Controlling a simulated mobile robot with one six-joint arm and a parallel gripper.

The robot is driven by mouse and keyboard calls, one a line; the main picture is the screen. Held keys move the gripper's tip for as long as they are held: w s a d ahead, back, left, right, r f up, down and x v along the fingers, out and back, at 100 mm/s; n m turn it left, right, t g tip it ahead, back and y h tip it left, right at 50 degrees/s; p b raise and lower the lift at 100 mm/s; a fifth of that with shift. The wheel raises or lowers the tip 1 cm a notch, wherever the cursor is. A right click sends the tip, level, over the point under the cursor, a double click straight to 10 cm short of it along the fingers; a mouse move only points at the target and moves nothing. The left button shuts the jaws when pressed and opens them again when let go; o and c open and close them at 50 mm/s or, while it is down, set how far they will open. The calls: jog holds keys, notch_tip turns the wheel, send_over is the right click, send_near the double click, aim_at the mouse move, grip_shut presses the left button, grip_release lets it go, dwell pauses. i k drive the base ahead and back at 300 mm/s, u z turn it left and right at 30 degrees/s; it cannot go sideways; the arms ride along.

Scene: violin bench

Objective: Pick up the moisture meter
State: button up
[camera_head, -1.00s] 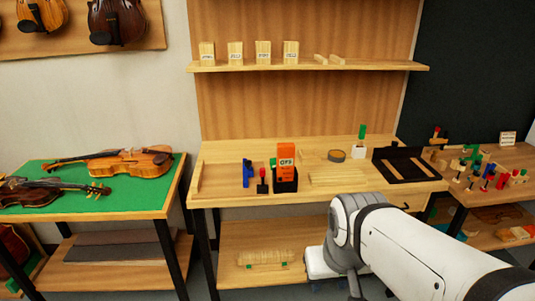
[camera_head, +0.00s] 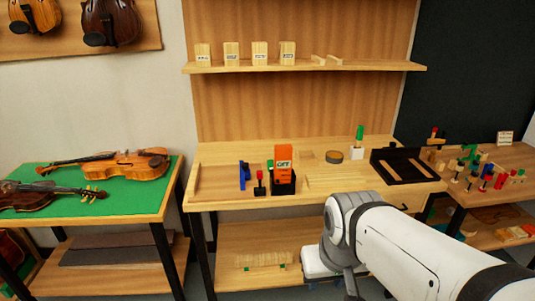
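The moisture meter (camera_head: 283,155) appears to be the upright orange device with a pale face reading "OFF". It stands in a black holder (camera_head: 283,184) on the middle bench (camera_head: 225,196). Its lower part is hidden by the holder. My white arm comes in from the lower right and bends downward in front of the bench. My gripper is not in view, and the arm is apart from the meter.
A blue clamp (camera_head: 244,175) and a red-topped tool (camera_head: 260,183) stand left of the holder. Violins lie on the green-topped table (camera_head: 125,203) at left.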

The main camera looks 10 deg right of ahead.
aim_at(283, 153)
jog(key=u, duration=0.05)
jog(key=i, duration=1.05)
jog(key=z, duration=0.55)
